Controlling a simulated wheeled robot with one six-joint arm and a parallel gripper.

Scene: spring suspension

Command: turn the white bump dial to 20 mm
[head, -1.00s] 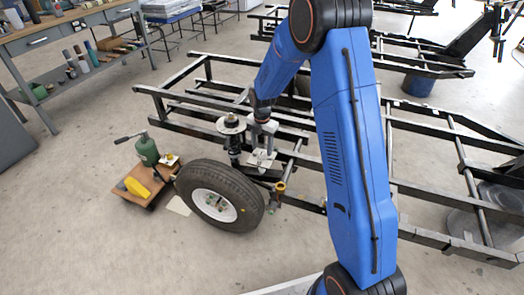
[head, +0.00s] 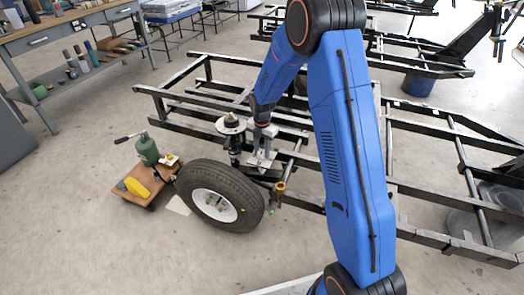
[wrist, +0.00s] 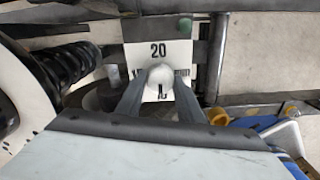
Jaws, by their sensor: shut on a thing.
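The white bump dial (wrist: 160,76) is a round white knob on a white plate (wrist: 158,52) marked "20" above it, with fine tick marks at the sides. A partly covered mark shows just below the knob. My gripper (wrist: 158,84) has one finger on each side of the knob and is shut on it. In the head view my gripper (head: 263,152) reaches down to the small pale plate beside the spring unit (head: 232,138). The knob itself is too small to make out there. The dial's pointer position cannot be read clearly.
A tyre with a white rim (head: 215,206) stands in front of the black frame (head: 190,125). A wooden dolly (head: 133,196) with a green bottle jack (head: 147,150) and yellow block (head: 137,187) is at left. The spring coil (wrist: 75,68) is close left of the dial. Floor at front left is clear.

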